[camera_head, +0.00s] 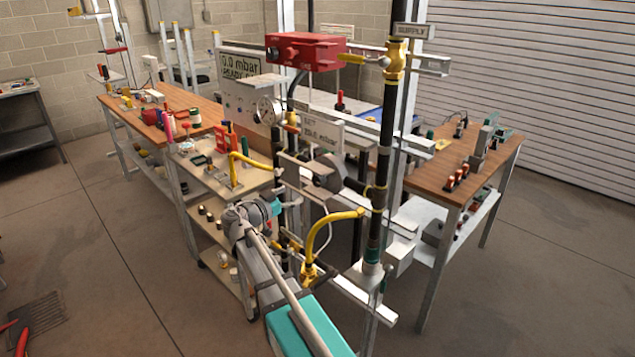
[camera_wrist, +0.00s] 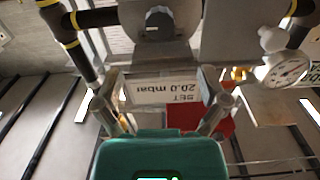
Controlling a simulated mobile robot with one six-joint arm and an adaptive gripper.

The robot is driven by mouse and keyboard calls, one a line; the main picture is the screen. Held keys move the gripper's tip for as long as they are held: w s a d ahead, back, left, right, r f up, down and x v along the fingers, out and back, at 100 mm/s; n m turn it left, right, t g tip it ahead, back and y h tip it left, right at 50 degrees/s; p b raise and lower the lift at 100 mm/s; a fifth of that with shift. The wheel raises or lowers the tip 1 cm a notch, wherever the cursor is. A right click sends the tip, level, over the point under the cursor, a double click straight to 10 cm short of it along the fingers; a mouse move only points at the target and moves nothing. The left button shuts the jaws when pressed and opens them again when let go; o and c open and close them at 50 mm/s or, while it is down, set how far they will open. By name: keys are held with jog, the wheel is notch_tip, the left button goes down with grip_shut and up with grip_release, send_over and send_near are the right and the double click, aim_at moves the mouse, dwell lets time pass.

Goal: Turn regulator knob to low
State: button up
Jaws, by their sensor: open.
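The regulator (camera_head: 330,172) is a round grey body on the dark pipe in the head view. In the wrist view, which is upside down, a dark round knob (camera_wrist: 159,22) shows at the top centre on a grey body. A white plate reading "SET 20.0 mbar" (camera_wrist: 160,92) lies between the knob and my gripper in the picture; it also shows in the head view (camera_head: 318,132). My gripper (camera_wrist: 162,82) is open and empty, its fingers spread to either side of the plate in view. It appears apart from the knob. The knob's setting cannot be read.
A pressure gauge (camera_wrist: 288,70) is at the right in the wrist view. Wooden benches (camera_head: 456,160) stand on both sides.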

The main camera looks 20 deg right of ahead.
aim_at(316, 182)
jog(key=x, duration=1.1)
jog(key=c, duration=1.1)
jog(key=shift+c, duration=0.2)
